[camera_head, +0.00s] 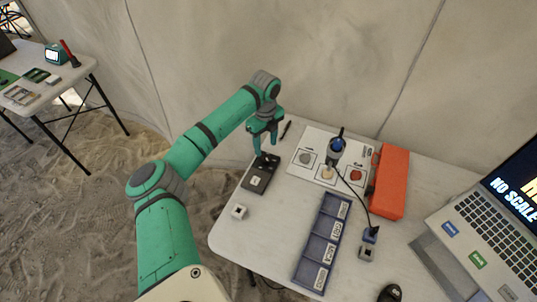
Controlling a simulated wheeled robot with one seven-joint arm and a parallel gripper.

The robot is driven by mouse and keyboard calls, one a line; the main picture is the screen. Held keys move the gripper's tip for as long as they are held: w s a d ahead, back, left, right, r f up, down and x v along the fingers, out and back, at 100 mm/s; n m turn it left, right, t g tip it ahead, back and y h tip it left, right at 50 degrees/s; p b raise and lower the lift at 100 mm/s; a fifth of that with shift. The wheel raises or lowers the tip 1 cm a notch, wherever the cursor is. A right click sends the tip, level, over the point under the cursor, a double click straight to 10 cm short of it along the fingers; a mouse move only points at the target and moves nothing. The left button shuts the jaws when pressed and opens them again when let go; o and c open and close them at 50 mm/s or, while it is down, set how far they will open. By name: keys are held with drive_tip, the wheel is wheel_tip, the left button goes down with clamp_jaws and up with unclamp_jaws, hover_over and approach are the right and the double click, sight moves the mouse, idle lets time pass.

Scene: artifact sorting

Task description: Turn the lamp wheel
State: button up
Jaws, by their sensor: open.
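A blue lamp-like device (337,145) stands upright over a white board (312,133) on the table. A dark cable runs from it to a small blue-grey block. I cannot make out a wheel on it at this size. My gripper (265,147) points down from the green arm, open, with its fingers apart. It is left of the lamp and above the far end of a dark flat case (261,174). I cannot tell whether the fingertips touch the case. Nothing shows between the fingers.
A long blue compartment tray (309,246) lies in the middle of the table (274,228). An orange-red box (390,182) stands right of the board. A laptop (492,236) is at the right. A small white cube (239,211) sits near the left edge. A second table (54,82) stands far left.

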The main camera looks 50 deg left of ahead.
sight(266, 158)
wheel_tip(266, 158, down, 6)
drive_tip(key=shift+s+r, duration=0.1)
drive_tip(key=shift+r, duration=0.15)
drive_tip(key=shift+f, duration=0.7)
drive_tip(key=shift+c, duration=0.3)
drive_tip(key=c, duration=1)
